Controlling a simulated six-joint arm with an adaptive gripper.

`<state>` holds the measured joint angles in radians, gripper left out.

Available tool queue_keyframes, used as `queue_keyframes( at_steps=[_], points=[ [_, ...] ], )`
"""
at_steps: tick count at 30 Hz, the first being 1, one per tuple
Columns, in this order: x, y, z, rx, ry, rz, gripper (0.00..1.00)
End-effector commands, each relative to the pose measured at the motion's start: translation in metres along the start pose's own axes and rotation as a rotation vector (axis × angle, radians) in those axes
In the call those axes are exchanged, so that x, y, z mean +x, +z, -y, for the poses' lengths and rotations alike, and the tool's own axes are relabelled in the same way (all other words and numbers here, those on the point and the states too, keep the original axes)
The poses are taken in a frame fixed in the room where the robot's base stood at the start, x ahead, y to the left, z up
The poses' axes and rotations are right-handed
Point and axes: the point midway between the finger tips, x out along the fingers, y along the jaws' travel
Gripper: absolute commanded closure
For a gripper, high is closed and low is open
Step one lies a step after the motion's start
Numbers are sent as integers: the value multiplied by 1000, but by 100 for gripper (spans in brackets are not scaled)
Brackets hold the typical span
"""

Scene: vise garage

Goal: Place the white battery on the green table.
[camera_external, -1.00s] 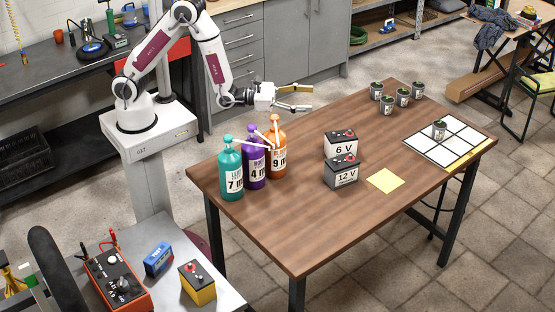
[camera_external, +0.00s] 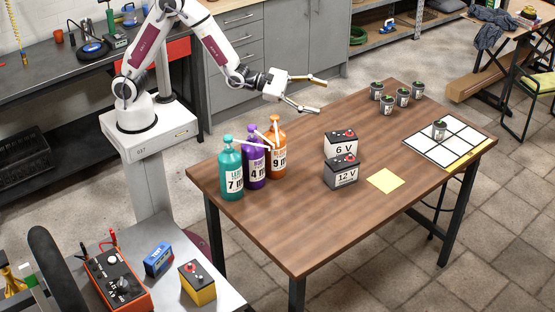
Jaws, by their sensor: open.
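The white battery (camera_external: 341,148), marked 6 V with a black top and red cap, stands upright on the brown wooden table (camera_external: 290,225). A grey 12 V battery (camera_external: 342,176) stands close in front of it and hides its lower part. My gripper (camera_external: 321,95) is open and empty, in the air over the table's back left edge, up and to the left of the white battery. I see no table that is clearly green; the one in the middle has a brown top.
Teal (camera_external: 231,172), purple (camera_external: 254,165) and orange (camera_external: 276,150) bottles stand at the table's left. A yellow square (camera_external: 386,180) lies right of the batteries. Several small cans (camera_external: 402,97) and a white grid board (camera_external: 460,130) occupy the right end. The table's front is clear.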

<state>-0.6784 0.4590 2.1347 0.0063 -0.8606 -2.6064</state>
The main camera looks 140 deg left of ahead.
Motion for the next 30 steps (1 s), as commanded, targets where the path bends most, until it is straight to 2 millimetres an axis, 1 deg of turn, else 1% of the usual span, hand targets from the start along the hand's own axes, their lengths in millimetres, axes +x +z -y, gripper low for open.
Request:
queue_keyframes(
  at_steps=[3,9,16,23,26,30],
  points=[
    [14,4,14,168,-72,-27,35],
    [31,5,32,471,-192,-67,35],
    [44,4,41,833,-322,-103,35],
    [51,-1,35,1202,-448,-138,35],
    [53,-4,28,1362,-504,-157,35],
    [53,-6,14,1583,-583,-186,35]
  ],
)
